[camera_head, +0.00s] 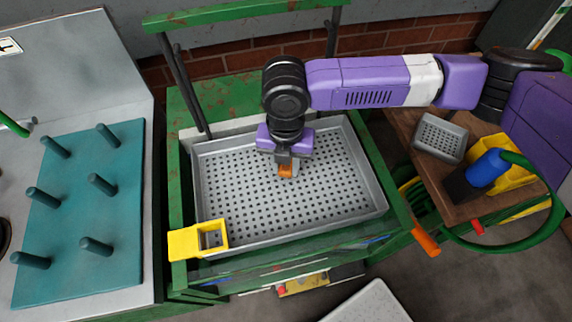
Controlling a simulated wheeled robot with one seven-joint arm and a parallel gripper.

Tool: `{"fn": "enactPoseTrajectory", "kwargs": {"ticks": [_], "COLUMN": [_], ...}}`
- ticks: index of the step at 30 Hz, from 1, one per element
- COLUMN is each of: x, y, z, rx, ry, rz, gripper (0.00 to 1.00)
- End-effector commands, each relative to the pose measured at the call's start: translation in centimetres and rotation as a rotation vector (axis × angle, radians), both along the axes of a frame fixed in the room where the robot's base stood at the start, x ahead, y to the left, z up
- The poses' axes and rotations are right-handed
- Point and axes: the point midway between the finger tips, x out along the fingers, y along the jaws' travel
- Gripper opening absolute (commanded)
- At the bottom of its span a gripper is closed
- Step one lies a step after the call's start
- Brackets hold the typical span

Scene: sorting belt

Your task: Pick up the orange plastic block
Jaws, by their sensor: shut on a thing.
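The orange block (286,171) shows just below my gripper (285,164), over the grey perforated tray (350,201). My gripper points down and is shut on the block. The fingers and wrist hide part of the block. I cannot tell whether the block touches the tray floor or hangs a little above it.
A yellow holder (185,243) sits at the tray's front left corner. A teal board (70,215) with several pegs lies at the left. At the right, a wooden surface bears a small grey basket (440,138), a yellow bin (518,173) and a blue-and-black tool (487,168).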

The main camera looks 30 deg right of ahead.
Motion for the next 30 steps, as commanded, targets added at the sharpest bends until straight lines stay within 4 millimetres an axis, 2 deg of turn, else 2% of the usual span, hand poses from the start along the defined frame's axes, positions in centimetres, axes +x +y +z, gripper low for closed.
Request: {"fn": "enactPoseTrajectory", "kwargs": {"ticks": [8, 13, 17, 24, 30], "x": [0.0, 0.1, 0.1, 0.1, 0.1], "y": [0.0, 0.0, 0.0, 0.0, 0.0], "z": [0.9, 3.2, 6.2, 13.0, 17.3], "rx": [0.002, 0.0, 0.0, -0.001, 0.0], "ry": [-0.001, -0.004, -0.005, -0.004, -0.003], "rz": [0.0, 0.002, 0.002, 0.001, 0.002], "gripper": [0.0, 0.0, 0.0, 0.0, 0.0]}}
